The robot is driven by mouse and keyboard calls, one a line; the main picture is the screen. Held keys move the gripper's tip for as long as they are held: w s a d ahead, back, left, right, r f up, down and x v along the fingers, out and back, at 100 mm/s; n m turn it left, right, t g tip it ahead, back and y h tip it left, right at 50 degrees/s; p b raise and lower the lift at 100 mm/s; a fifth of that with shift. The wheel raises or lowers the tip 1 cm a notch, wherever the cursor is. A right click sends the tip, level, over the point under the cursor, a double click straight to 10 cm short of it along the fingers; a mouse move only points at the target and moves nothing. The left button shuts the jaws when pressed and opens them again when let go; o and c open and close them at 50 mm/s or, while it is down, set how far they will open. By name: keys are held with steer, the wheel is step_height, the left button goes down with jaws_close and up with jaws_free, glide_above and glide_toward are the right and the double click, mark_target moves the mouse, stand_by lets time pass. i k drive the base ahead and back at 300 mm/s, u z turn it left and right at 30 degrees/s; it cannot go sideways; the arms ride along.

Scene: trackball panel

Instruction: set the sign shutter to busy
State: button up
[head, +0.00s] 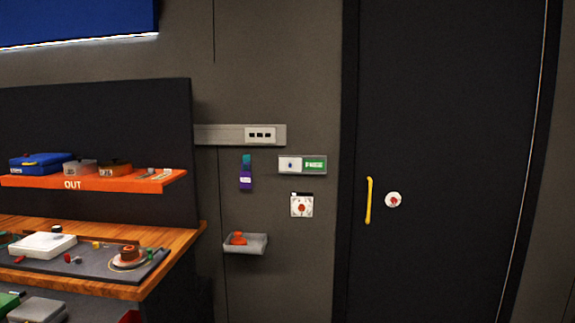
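The sign (302,165) is a small wide plate on the grey wall, left of the dark door. Its right part is green with white lettering too small to read for certain. Its left part is a white shutter (290,164) with a small dark knob or mark near its middle. The shutter sits at the left side of the sign, beside the green field, and covers whatever is under it. My gripper is not in view.
A dark door (448,120) with a yellow handle (369,200) and a round red-and-white knob (393,200) stands right. Below the sign are a white dial panel (301,206) and a grey wall tray (232,246). A cluttered wooden bench (190,235) and orange shelf (120,181) stand left.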

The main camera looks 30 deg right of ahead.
mark_target(286, 164)
steer(key=z, duration=0.1)
steer(key=i, duration=1.2)
steer(key=u, duration=0.15)
